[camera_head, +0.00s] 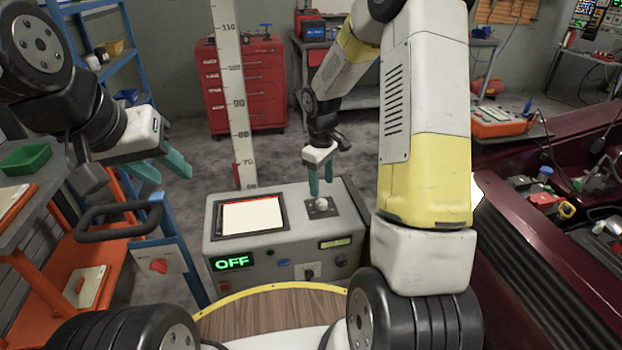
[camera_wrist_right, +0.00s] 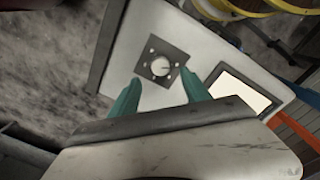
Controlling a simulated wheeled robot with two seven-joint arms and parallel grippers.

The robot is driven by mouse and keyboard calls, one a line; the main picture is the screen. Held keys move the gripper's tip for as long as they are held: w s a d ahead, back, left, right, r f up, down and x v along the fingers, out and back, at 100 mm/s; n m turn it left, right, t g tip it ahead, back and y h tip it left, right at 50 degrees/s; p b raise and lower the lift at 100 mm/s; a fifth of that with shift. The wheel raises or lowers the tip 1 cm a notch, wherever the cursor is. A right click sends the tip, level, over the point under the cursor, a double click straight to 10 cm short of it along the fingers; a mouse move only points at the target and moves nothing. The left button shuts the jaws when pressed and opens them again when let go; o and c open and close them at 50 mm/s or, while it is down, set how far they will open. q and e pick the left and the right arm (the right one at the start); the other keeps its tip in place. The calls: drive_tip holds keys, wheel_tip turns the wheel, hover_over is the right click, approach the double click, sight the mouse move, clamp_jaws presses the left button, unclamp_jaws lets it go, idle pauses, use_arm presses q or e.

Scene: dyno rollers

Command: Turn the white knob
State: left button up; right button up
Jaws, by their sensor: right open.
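The white knob (camera_head: 317,207) is a small round knob on a dark square plate on top of the grey console (camera_head: 345,225), right of its screen. It also shows in the right wrist view (camera_wrist_right: 160,67), between and beyond the fingertips. My right gripper (camera_head: 320,187) points down just above the knob, its teal fingers apart and empty. In the right wrist view the gripper (camera_wrist_right: 161,90) shows clear space between its fingers. No contact with the knob is visible. My left gripper (camera_head: 173,178) is at the left, well away from the console, with its two teal fingers apart and empty.
The console bears a white screen (camera_head: 252,216) and a green OFF display (camera_head: 233,262) on its front. A tall measuring scale (camera_head: 233,100) stands behind it. A blue and orange cart (camera_head: 160,258) is at left, and a dark red car (camera_head: 550,210) at right.

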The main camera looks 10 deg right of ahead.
sight(322, 202)
wheel_tip(322, 202, down, 7)
drive_tip(key=shift+d+f, duration=0.1)
drive_tip(key=shift+d, duration=0.05)
drive_tip(key=shift+c, duration=0.4)
clamp_jaws()
drive_tip(key=m, duration=0.3)
drive_tip(key=shift+o, duration=0.4)
unclamp_jaws()
